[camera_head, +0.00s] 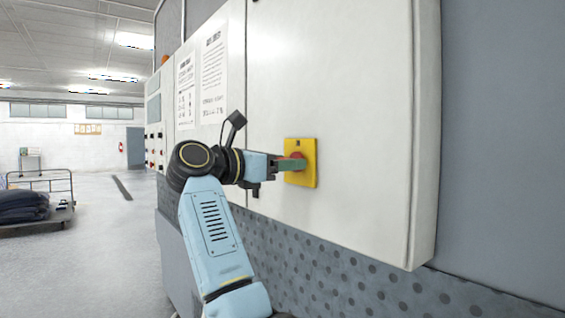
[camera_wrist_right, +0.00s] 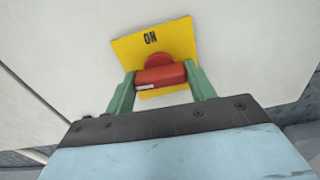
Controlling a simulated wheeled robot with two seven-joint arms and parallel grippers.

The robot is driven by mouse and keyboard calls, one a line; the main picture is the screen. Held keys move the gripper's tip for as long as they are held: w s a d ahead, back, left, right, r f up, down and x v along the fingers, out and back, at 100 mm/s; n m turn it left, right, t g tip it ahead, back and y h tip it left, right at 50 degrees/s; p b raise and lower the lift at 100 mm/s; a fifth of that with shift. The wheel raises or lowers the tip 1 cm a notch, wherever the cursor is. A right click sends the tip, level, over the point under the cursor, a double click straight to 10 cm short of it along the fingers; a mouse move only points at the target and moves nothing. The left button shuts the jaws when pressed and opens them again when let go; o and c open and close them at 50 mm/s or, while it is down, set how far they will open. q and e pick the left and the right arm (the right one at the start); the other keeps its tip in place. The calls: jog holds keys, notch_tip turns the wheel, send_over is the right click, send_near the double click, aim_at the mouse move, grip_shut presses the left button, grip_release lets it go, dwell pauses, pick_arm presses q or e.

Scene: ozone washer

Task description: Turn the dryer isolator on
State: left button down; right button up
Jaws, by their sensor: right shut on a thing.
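The dryer isolator is a yellow plate (camera_head: 307,152) with a red rotary handle (camera_head: 298,157) on the front of a white cabinet. In the right wrist view the yellow plate (camera_wrist_right: 180,40) carries the word "ON" at its upper edge. The red handle (camera_wrist_right: 162,76) lies crosswise between the green fingers of my right gripper (camera_wrist_right: 160,85), with one finger at each end. My right gripper (camera_head: 291,164) also shows in the head view, shut on the handle, its fingers hiding part of it. My left gripper is out of view.
The white cabinet (camera_head: 335,90) has a protruding right edge, with a grey panel beyond it. Paper notices (camera_head: 213,75) hang left of the isolator. A dotted grey panel (camera_head: 380,285) runs below. A cart (camera_head: 40,195) stands on open floor at far left.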

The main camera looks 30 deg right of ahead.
jog(key=shift+f+m+b, duration=0.1)
jog(key=shift+m+b, duration=0.25)
jog(key=shift+m, duration=8.25)
jog(key=o, duration=1)
jog(key=shift+s, duration=0.1)
jog(key=a, duration=0.9)
jog(key=s+a, duration=0.1)
jog(key=a, duration=0.3)
jog(key=shift+a, duration=0.2)
